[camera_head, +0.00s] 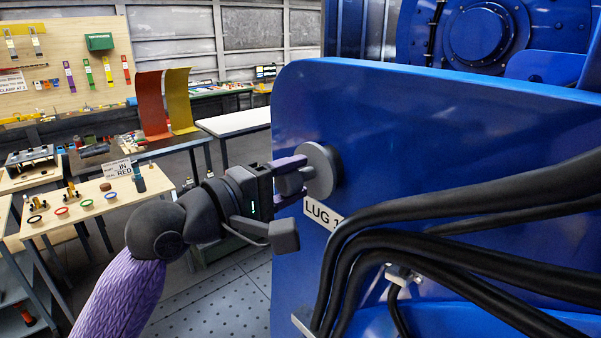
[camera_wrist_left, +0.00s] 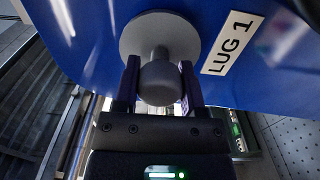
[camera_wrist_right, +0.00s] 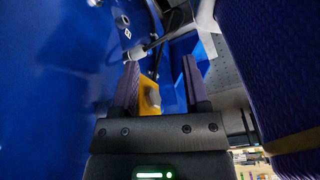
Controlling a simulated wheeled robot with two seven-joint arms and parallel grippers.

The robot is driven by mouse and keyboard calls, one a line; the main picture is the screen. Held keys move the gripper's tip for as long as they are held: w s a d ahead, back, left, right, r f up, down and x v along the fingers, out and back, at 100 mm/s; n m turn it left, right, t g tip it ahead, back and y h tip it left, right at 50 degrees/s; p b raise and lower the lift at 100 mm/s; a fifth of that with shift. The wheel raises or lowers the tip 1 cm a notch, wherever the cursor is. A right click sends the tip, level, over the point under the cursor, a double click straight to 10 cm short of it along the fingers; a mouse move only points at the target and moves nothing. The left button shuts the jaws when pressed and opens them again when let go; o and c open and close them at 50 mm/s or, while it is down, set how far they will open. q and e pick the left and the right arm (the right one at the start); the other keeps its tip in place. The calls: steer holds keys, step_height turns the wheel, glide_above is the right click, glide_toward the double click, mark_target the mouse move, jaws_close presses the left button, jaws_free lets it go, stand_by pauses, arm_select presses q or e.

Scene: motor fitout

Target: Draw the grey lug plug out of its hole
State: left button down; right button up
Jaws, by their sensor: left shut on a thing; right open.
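The grey lug plug (camera_head: 320,172) is a round disc with a knob, at the blue panel (camera_head: 440,130) above a white label reading LUG 1 (camera_head: 319,213). My left gripper (camera_head: 289,177) is shut on the plug's knob, coming from the left. In the left wrist view the knob (camera_wrist_left: 158,82) sits between the two fingers (camera_wrist_left: 159,72), with the disc beyond against the blue. I cannot tell whether there is a gap behind the disc; the hole is hidden. My right gripper (camera_wrist_right: 160,75) is open in the right wrist view and out of the head view.
Thick black cables (camera_head: 440,205) cross in front of the panel at right. A yellow block with a grey knob (camera_wrist_right: 149,97) shows between and beyond my right fingers, not visibly gripped. Benches with tools (camera_head: 100,195) stand at left; floor (camera_head: 225,290) shows below my left arm.

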arm_select(q)
steer(key=v, duration=0.8)
steer(key=shift+p, duration=0.3)
stand_by(0.6)
